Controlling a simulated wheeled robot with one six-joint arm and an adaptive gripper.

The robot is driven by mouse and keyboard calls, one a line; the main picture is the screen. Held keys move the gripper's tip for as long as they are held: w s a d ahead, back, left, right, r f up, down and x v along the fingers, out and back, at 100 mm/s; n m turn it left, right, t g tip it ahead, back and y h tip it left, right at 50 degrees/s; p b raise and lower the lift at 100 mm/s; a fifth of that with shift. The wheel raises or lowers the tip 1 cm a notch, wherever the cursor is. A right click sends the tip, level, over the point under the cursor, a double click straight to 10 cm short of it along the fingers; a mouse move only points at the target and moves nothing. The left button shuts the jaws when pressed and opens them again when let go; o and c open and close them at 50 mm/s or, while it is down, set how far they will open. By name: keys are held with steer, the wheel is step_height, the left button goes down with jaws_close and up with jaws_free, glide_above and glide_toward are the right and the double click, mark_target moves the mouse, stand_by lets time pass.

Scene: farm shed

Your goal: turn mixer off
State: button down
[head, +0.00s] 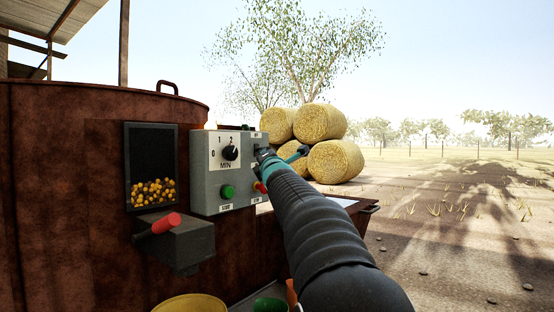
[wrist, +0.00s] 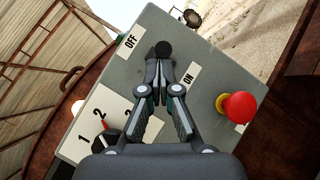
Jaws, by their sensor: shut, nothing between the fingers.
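The rust-brown mixer (head: 70,220) fills the left of the head view, with a grey control box (head: 205,180) on its side. In the wrist view, a black ball-ended switch lever (wrist: 163,48) stands between the OFF label (wrist: 129,40) and the ON label (wrist: 188,78). My gripper (wrist: 163,78) is shut and empty, its fingertips at or just short of the lever; I cannot tell whether they touch. In the head view, my gripper (head: 264,153) is at the box's upper right and hides the lever there.
A red mushroom button (wrist: 240,107) sticks out beside the ON label. A black dial (head: 230,153) and a green button (head: 228,191) are on the box's left. A red-handled lever (head: 167,223) juts out below a window. Round hay bales (head: 335,160) stand behind; open ground lies right.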

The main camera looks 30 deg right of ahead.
stand_by(0.3)
steer(key=a+r+b+v, duration=0.1)
steer(key=b+v, duration=0.5)
steer(key=v, duration=0.7)
steer(key=shift+a, duration=0.4)
steer(key=shift+w, duration=0.1)
